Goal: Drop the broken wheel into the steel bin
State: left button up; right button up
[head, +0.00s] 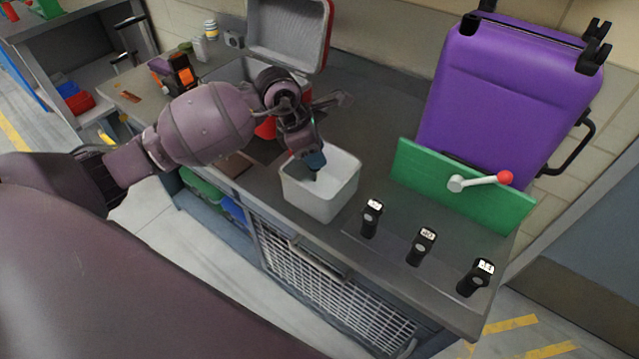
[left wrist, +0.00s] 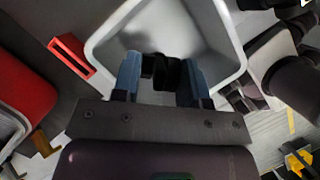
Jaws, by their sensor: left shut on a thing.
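My left gripper (head: 314,160) hangs just over the opening of a light grey, square, open bin (head: 319,203) on the counter. The bin's rim also shows in the left wrist view (left wrist: 101,40), where the inside looks empty. In that view the left gripper's blue fingers (left wrist: 160,76) are closed on a small black thing that looks like the wheel (left wrist: 163,72). The wheel is over the near part of the bin. In the head view the wheel is mostly hidden by the fingers. My right gripper is not in view.
A purple suitcase (head: 508,95) stands at the back right behind a green panel (head: 415,165) with a red-knobbed lever (head: 480,182). Several black handheld devices (head: 421,246) stand at the front right. An open case with a red-edged lid (head: 285,30) is behind my arm.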

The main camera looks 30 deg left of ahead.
pick_arm(q)
jog(key=shift+r, duration=0.1)
jog(key=o, duration=1)
jog(key=v, duration=1)
jog(key=shift+s+a+r+p, duration=0.15)
jog(key=shift+s+r+p, duration=0.05)
jog(key=shift+r+p, duration=0.2)
jog(key=shift+f, duration=0.1)
